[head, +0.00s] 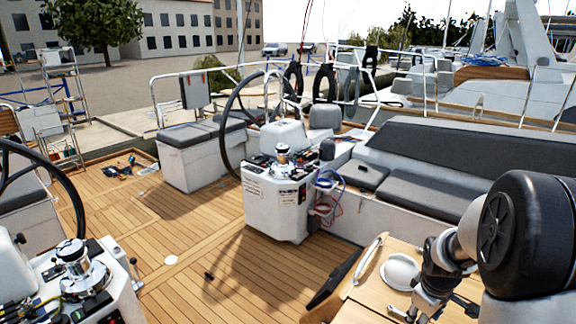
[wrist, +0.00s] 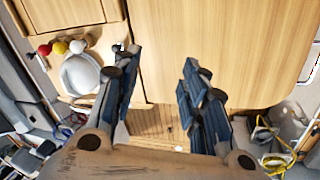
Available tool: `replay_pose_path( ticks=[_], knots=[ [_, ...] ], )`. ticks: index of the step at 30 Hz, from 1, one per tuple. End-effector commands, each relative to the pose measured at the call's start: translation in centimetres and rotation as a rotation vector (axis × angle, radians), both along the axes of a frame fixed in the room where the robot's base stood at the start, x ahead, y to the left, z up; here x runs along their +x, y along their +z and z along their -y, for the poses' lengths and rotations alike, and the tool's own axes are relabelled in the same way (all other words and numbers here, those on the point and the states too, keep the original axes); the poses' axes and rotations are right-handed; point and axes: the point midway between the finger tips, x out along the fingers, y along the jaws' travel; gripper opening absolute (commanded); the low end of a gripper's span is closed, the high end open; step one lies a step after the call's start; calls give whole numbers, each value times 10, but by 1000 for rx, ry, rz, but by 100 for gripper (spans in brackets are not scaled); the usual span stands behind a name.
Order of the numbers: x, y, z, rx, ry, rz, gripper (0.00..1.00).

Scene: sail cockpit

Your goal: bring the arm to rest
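My gripper (wrist: 158,66) shows in the wrist view with its two dark fingers spread apart. The gap between the fingertips is empty, with a wooden surface (wrist: 205,30) beyond it. In the head view my arm is at the lower right, bent beside a light wooden table (head: 372,297). The gripper's fingers are hard to make out there. I see nothing held.
A white round dish (head: 401,271) is on the table beside my arm; a white round thing (wrist: 80,75) shows left of my fingers. Red, yellow and white knobs (wrist: 60,47) sit near it. A white helm console (head: 275,205) and grey bench (head: 440,180) stand beyond. Open teak deck (head: 180,225) lies left.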

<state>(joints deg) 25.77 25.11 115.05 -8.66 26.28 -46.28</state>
Motion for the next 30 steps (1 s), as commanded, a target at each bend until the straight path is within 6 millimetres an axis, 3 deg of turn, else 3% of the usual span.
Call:
replay_pose_path(
  ticks=[5, 9, 14, 18, 24, 30],
  knots=[
    [-21, 26, -60, 29, -92, 74, 40],
    [-55, 41, -106, 71, -174, 127, 40],
    [-103, 40, -154, 134, -261, 181, 40],
    [-150, 27, -188, 198, -332, 221, 40],
    [-199, 4, -215, 274, -406, 250, 40],
    [-216, -4, -223, 301, -434, 255, 40]
  ],
)
